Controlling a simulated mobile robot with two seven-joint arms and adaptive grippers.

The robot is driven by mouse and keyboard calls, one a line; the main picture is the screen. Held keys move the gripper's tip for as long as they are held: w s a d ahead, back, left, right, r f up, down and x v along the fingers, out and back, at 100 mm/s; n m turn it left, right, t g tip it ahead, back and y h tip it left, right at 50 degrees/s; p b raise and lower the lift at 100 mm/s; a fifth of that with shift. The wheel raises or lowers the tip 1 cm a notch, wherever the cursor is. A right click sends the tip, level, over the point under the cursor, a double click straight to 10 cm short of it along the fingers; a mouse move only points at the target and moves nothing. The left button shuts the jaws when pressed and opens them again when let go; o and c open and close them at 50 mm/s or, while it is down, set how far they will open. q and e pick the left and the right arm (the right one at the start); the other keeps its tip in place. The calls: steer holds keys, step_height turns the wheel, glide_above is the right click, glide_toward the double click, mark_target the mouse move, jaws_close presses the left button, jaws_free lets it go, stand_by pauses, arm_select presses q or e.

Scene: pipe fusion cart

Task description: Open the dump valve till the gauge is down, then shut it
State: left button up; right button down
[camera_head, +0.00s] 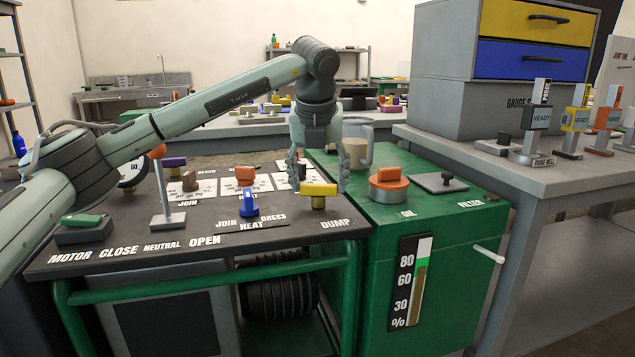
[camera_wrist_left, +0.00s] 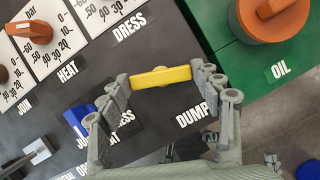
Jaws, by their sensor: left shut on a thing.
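The yellow dump valve handle (camera_head: 318,189) sits at the right end of the dark panel, beside the DUMP label, and lies roughly crosswise. My left gripper (camera_head: 318,180) reaches down over it. In the left wrist view the handle (camera_wrist_left: 161,77) spans between the two fingers of my left gripper (camera_wrist_left: 165,85), which is shut on its ends. A round white gauge (camera_head: 132,172) shows at the back left of the panel, partly hidden by my arm; its needle cannot be read. My right gripper is not in view.
A blue selector knob (camera_head: 249,204) and an upright lever (camera_head: 165,195) stand left of the valve. An orange oil cap (camera_head: 388,184) sits on the green tank (camera_head: 460,220) to the right. A grey bench (camera_head: 540,185) with small stands is further right.

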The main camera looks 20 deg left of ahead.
arm_select(q)
steer(key=shift+n, duration=0.8)
steer(key=shift+d+n+g+y, duration=0.1)
steer(key=shift+n+g+y, duration=0.4)
steer(key=shift+n, duration=0.6)
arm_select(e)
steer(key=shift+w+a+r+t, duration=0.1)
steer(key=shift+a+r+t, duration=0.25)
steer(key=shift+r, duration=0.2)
arm_select(q)
steer(key=o, duration=1.1)
steer(key=shift+o, duration=0.2)
steer(key=v, duration=1.2)
steer(key=shift+d, duration=0.15)
steer(key=shift+s+f, duration=0.1)
steer(key=shift+f, duration=0.05)
